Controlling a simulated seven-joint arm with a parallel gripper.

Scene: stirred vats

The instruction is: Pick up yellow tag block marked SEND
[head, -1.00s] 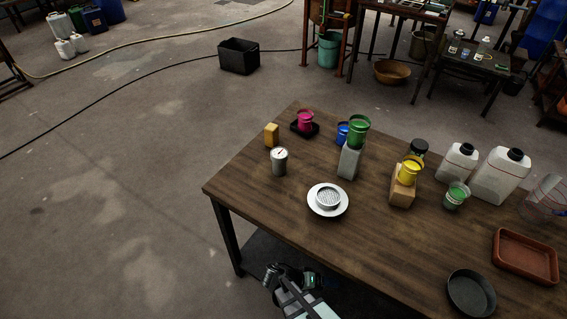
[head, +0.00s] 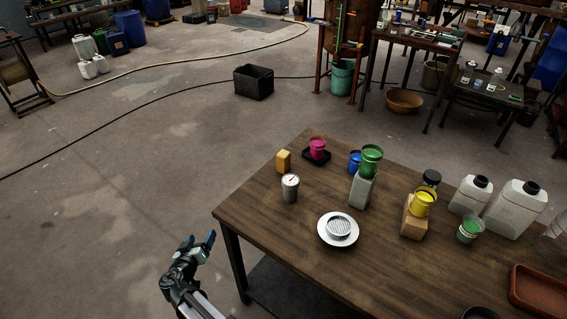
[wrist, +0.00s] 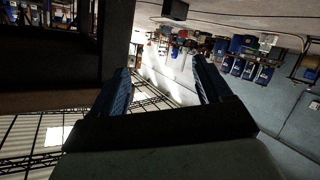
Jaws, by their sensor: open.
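A small yellow block (head: 284,161) stands near the far left edge of the wooden table (head: 290,261). It is the likely tag block, but no SEND marking is readable at this size. My gripper (head: 199,239) is open and empty, off the table's left side, left of the block and nearer the camera. In the wrist view my gripper (wrist: 161,68) shows two blue fingers spread apart with nothing held. The block cannot be made out in the wrist view.
A grey cylinder with a dial (head: 290,188) stands just in front of the block. A pink cup (head: 317,148) on a black tray is right of it. A white dish with a strainer (head: 338,229) lies nearer. Several cups, bottles and blocks fill the right side.

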